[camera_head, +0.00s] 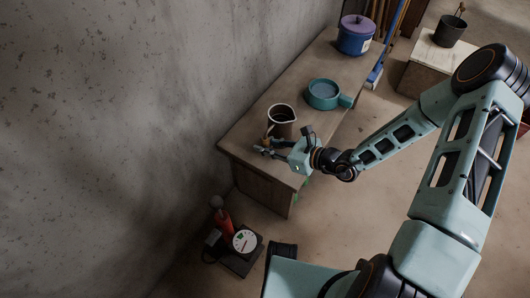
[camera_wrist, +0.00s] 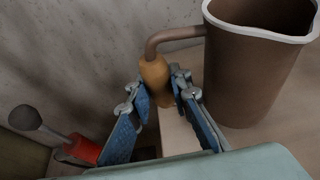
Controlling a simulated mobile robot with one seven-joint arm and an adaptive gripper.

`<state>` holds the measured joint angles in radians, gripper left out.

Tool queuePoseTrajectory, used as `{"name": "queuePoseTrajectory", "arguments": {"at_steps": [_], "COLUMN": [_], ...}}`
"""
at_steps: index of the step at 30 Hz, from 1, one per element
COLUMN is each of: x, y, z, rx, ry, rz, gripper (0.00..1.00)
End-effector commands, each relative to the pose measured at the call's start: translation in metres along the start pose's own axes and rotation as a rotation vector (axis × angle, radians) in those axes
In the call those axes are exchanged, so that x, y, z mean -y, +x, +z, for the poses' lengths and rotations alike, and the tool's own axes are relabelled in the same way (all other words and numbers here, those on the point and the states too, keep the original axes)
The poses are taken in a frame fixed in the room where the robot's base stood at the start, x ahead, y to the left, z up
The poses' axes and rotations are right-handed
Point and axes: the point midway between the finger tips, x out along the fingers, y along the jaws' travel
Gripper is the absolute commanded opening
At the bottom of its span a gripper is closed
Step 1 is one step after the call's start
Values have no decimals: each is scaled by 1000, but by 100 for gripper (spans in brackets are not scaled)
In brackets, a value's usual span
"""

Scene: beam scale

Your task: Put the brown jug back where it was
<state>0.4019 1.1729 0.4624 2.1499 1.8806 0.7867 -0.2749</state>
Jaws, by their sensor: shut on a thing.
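The brown jug (camera_head: 281,127) is upright at the near end of the wooden bench (camera_head: 256,172), with a pale rim and an open top. In the wrist view the jug (camera_wrist: 250,65) fills the upper right, and its bent handle ends in an orange-brown grip (camera_wrist: 155,74). My gripper (camera_head: 266,146) is at the jug's near side; in the wrist view its blue-padded fingers (camera_wrist: 158,90) are closed around the grip. The jug's base looks at bench level, but I cannot tell whether it touches.
A teal pan (camera_head: 323,95) and a blue pot with a purple lid (camera_head: 355,38) stand farther along the bench. A scale with a white dial (camera_head: 244,241) sits on the floor below the near end. A wall runs along the left. A dark bucket (camera_head: 449,32) stands on a box.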

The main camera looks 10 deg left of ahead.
Motion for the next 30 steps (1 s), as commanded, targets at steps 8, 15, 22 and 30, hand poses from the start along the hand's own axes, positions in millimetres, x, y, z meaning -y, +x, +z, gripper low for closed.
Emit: {"name": "queuePoseTrajectory", "arguments": {"at_steps": [8,15,22,30], "x": [0,0,-1,-1], "y": [16,15,16,16], "z": [-30,-30,-32,-32], "rx": [3,2,0,0], "ry": [-1,-2,0,0], "rz": [0,0,0,0], "gripper": [0,0,34,36]}}
